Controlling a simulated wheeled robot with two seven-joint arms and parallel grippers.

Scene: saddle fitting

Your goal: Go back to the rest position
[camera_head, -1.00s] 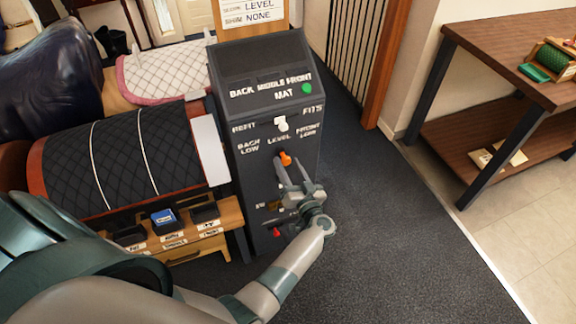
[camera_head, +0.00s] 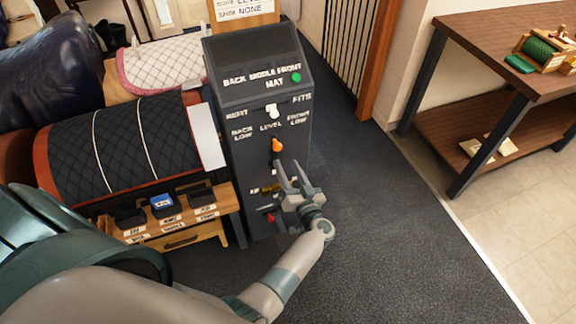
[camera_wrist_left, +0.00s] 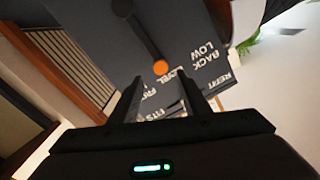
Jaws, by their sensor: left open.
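My left gripper (camera_head: 289,166) is open and empty in front of the dark control stand (camera_head: 262,100). Its fingertips sit below and a little right of the orange knob (camera_head: 277,146), apart from it. In the left wrist view the orange knob (camera_wrist_left: 160,67) shows beyond the gap between the two open fingers (camera_wrist_left: 168,98). The knob is near the LEVEL label, between BACK LOW and FRONT LOW. My right gripper is in neither view.
A quilted black pad (camera_head: 120,147) on a rack stands left of the stand, above a low wooden unit (camera_head: 180,238) with small trays. A wooden table (camera_head: 500,50) stands at the right. Dark carpet (camera_head: 390,230) is clear between stand and table.

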